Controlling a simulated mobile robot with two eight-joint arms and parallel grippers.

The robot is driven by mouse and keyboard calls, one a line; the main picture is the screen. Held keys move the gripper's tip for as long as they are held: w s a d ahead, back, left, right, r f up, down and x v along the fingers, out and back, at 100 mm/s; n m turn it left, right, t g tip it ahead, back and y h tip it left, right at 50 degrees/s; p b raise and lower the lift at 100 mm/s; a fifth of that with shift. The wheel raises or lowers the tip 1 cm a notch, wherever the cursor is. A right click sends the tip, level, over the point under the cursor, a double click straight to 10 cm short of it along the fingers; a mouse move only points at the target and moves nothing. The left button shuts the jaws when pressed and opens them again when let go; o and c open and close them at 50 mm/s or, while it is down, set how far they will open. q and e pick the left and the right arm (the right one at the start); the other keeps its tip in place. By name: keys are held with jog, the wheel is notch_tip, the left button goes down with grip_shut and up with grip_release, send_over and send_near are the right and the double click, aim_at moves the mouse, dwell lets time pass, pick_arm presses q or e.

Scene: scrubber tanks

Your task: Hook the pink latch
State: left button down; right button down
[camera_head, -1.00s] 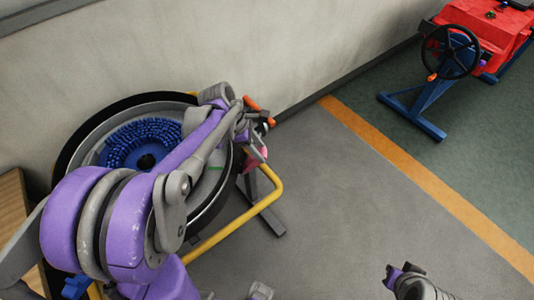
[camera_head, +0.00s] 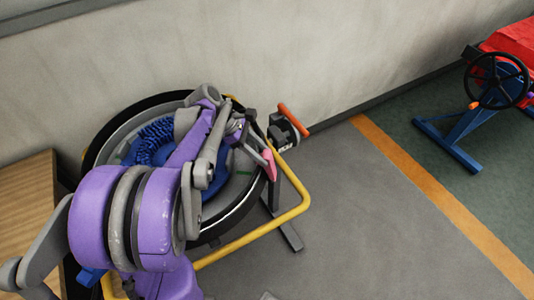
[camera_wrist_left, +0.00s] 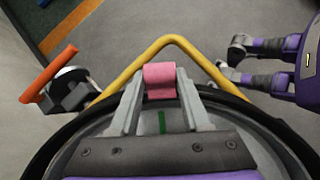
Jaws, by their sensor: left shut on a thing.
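The pink latch (camera_head: 268,163) is at the right rim of the round tank (camera_head: 235,212), beside the yellow frame bar. In the left wrist view the pink latch (camera_wrist_left: 160,78) sits between the tips of my left gripper (camera_wrist_left: 160,92), which is shut on it. The gripper fingers reach over the tank's dark rim (camera_wrist_left: 55,138) from the inside. In the head view my left arm hides much of the tank, and my left gripper (camera_head: 256,148) is partly covered by its own wrist.
An orange-handled part (camera_head: 293,120) stands just past the latch, near the wall. The yellow bar (camera_head: 300,195) bends around the tank's right side. A wooden surface (camera_head: 25,205) is at left. Grey floor is clear to the right, with a blue wheel stand (camera_head: 455,130) beyond.

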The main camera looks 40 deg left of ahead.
pick_arm(q)
jog(key=shift+s+a+f, duration=0.25)
jog(key=shift+a+f, duration=0.1)
jog(key=shift+f, duration=0.15)
jog(key=c, duration=0.7)
grip_release()
jog(key=shift+a, duration=0.1)
jog(key=shift+c, duration=0.2)
jog(key=o, duration=0.4)
jog(key=shift+a, duration=0.15)
jog(key=shift+r, duration=0.1)
jog(key=v, duration=1)
jog(key=shift+a+r, duration=0.1)
jog(key=shift+r, duration=0.25)
